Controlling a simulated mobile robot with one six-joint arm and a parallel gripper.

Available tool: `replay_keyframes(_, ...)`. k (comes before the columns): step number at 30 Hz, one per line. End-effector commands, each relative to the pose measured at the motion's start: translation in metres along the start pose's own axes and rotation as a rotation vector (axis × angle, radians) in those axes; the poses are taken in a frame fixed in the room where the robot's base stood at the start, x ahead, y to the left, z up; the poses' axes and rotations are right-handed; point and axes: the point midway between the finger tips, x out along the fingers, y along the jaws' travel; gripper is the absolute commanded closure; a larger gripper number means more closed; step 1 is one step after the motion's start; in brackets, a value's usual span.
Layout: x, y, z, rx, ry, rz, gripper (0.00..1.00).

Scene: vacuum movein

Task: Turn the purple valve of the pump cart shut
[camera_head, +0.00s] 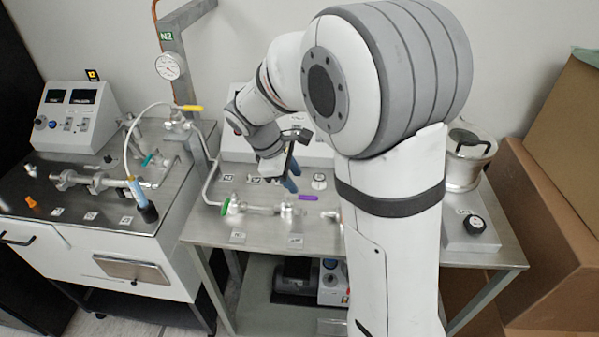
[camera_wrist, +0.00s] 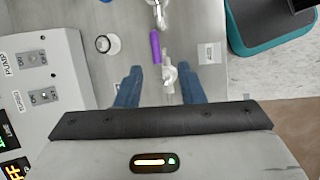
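The purple valve handle (camera_head: 308,197) lies flat on the metal pipework of the middle cart (camera_head: 215,225). In the wrist view the purple handle (camera_wrist: 156,47) points up the picture, roughly along the line of the pipe, with the valve's metal body (camera_wrist: 169,76) at its lower end. My gripper (camera_head: 288,184) is above the cart top, just behind and left of the handle in the head view. In the wrist view its two blue fingers (camera_wrist: 159,84) are spread wide and empty, on either side of the valve body. I see no contact with the handle.
A green valve (camera_head: 225,207) sits at the pipe's left end. A round gauge (camera_head: 319,181) stands close behind the purple handle. A control box (camera_wrist: 40,80) with switches is beside the pipework. Cardboard boxes (camera_head: 550,240) are right.

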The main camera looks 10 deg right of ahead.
Motion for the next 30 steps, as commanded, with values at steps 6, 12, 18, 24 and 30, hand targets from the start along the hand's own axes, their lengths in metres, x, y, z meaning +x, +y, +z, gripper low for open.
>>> replay_keyframes(6, 0.011, 0.007, -0.008, -0.061, -0.024, 0.009, 0.65)
replay_keyframes(12, 0.042, 0.007, -0.007, -0.058, -0.024, 0.007, 0.65)
replay_keyframes(18, 0.069, 0.007, -0.006, -0.056, -0.022, 0.008, 0.65)
replay_keyframes(24, 0.079, 0.007, -0.006, -0.056, -0.02, 0.01, 0.65)
replay_keyframes(30, 0.079, 0.007, -0.006, -0.055, -0.02, 0.009, 0.65)
